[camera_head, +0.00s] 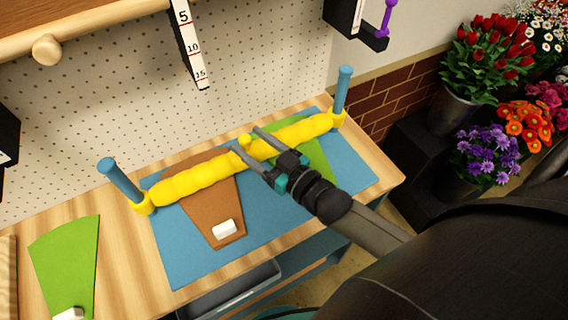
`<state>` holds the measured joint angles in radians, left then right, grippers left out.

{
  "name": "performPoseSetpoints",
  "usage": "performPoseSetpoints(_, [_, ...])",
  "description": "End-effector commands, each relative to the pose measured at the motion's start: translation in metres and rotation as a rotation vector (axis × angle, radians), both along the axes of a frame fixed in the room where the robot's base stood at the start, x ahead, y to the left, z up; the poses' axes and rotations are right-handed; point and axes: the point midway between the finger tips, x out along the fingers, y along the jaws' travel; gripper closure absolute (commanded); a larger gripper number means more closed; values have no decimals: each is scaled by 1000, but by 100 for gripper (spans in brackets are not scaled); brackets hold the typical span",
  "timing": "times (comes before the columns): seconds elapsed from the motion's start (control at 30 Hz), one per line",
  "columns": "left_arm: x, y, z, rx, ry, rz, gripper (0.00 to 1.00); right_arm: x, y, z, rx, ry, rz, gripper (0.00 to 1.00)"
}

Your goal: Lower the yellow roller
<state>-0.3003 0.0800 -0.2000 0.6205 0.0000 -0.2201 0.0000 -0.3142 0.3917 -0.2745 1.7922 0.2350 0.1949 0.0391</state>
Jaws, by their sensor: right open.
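The yellow roller (192,181) is a long lumpy bar lying across the blue mat (195,262), between two blue posts. Its yellow end rings sit around the foot of the left post (119,178) and the right post (343,88). It has a small yellow knob (245,141) near its middle. My right gripper (245,147) is open, with its fingers at the knob and the roller's middle. I cannot tell whether they touch it. The roller crosses over a brown sheet (222,205) and a green sheet (318,158). My left gripper is not in view.
A white block (224,227) lies on the brown sheet. Another green sheet (66,255) lies at the table's left. A pegboard (260,60) with a ruler (190,45) stands behind. A grey bin (235,290) is below the front edge. Flower buckets (453,110) stand at right.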

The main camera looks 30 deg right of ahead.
Motion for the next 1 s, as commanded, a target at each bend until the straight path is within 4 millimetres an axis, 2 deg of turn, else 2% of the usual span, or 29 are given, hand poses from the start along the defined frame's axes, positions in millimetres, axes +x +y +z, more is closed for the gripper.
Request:
performPoseSetpoints(0.3, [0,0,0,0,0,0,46,-52,-19,-1,-2,3,0,36])
performPoseSetpoints(0.5, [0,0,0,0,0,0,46,-77,-28,-1,-2,2,0,36])
performPoseSetpoints(0.7, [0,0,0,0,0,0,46,-89,-33,0,-1,-1,0,36])
performPoseSetpoints(1.0, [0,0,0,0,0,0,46,-91,-33,0,0,-2,0,36])
